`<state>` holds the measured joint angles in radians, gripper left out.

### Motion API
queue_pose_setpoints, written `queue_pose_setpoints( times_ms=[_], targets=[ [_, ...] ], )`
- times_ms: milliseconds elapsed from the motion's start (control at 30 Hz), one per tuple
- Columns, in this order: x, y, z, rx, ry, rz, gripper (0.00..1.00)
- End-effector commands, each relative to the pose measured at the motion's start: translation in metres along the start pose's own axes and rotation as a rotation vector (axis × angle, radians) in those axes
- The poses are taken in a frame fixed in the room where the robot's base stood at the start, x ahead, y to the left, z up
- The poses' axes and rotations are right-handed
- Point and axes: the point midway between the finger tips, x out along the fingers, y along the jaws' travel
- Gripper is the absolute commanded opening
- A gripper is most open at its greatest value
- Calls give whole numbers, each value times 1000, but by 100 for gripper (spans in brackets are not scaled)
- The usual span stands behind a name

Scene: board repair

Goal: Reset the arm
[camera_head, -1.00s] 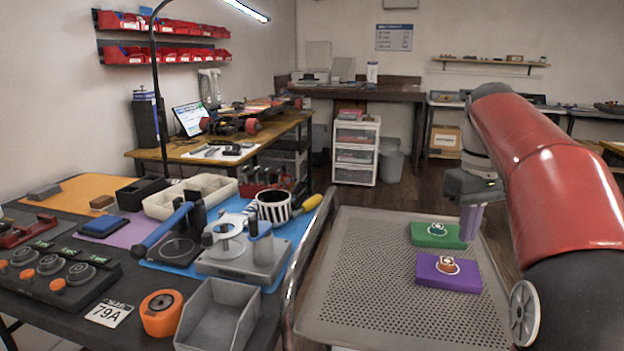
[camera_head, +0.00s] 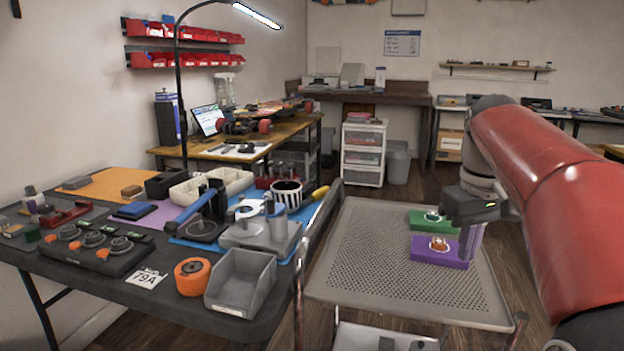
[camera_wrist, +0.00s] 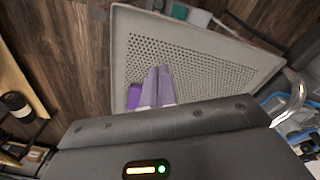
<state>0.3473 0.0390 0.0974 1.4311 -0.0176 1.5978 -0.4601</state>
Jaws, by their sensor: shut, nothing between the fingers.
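My red arm (camera_head: 550,190) comes in from the right in the head view. My gripper (camera_head: 471,243) points down above the right side of the perforated tray. In the wrist view its two pale purple fingers (camera_wrist: 156,86) are together with nothing between them.
The perforated tray (camera_head: 370,280) has free room at left and front. A dark workbench (camera_head: 130,315) at left carries a grey bin (camera_head: 241,282), an orange roll (camera_head: 192,277) and several fixtures. A drawer unit (camera_head: 363,153) stands behind. Wooden floor shows around the tray.

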Motion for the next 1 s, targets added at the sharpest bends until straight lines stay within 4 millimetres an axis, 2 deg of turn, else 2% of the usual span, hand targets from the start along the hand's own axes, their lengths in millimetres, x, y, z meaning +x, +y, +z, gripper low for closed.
queue_pose_setpoints(
  times_ms=[267,367,500,600,700,800,1000],
  targets=[
    [13,-47,34,43,93,43,0],
    [25,-70,56,71,149,57,0],
    [57,-105,98,122,258,61,0],
    [84,-124,124,158,327,49,0],
    [107,-136,144,187,380,33,0],
    [122,-143,155,204,412,20,0],
    [131,-146,161,215,427,12,0]
  ],
)
